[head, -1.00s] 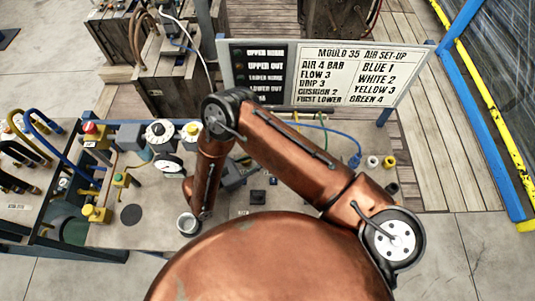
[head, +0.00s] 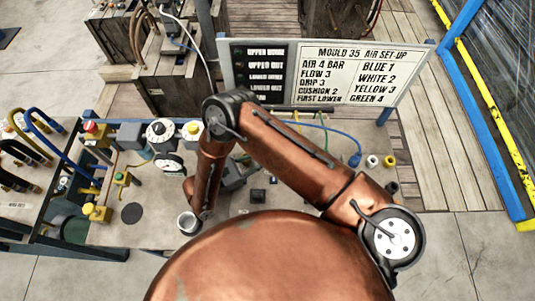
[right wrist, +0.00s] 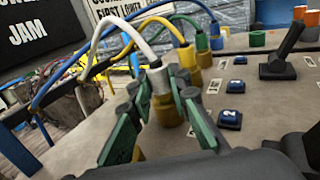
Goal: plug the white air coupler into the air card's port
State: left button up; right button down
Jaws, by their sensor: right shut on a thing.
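In the right wrist view, my right gripper (right wrist: 157,92) is shut on the white air coupler (right wrist: 158,77), with its green-padded fingers on either side. A white hose (right wrist: 140,42) arches up from the coupler's top. A brass port (right wrist: 167,108) shows directly below the coupler, roughly in line with it; I cannot tell how far the coupler is seated. In the head view, the air card (head: 365,75) lists blue 1, white 2, yellow 3, green 4. My left gripper is not in view.
Yellow (right wrist: 186,56), green (right wrist: 202,43) and blue (right wrist: 216,42) couplers stand in a row close behind. Blue buttons (right wrist: 230,118) and a black lever (right wrist: 285,45) are to the right. Dials (head: 160,130) and a metal cup (head: 187,222) are on the bench's left part.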

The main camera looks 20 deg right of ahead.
jog(key=shift+f, duration=0.2)
jog(key=c, duration=1.7)
grip_release()
jog(key=shift+c, duration=0.2)
jog(key=shift+o, duration=0.4)
jog(key=o, duration=0.3)
jog(key=shift+o, duration=0.2)
jog(key=shift+r, duration=0.1)
notch_tip(320, 180, up, 7)
jog(key=p, duration=0.7)
jog(key=shift+r, duration=0.2)
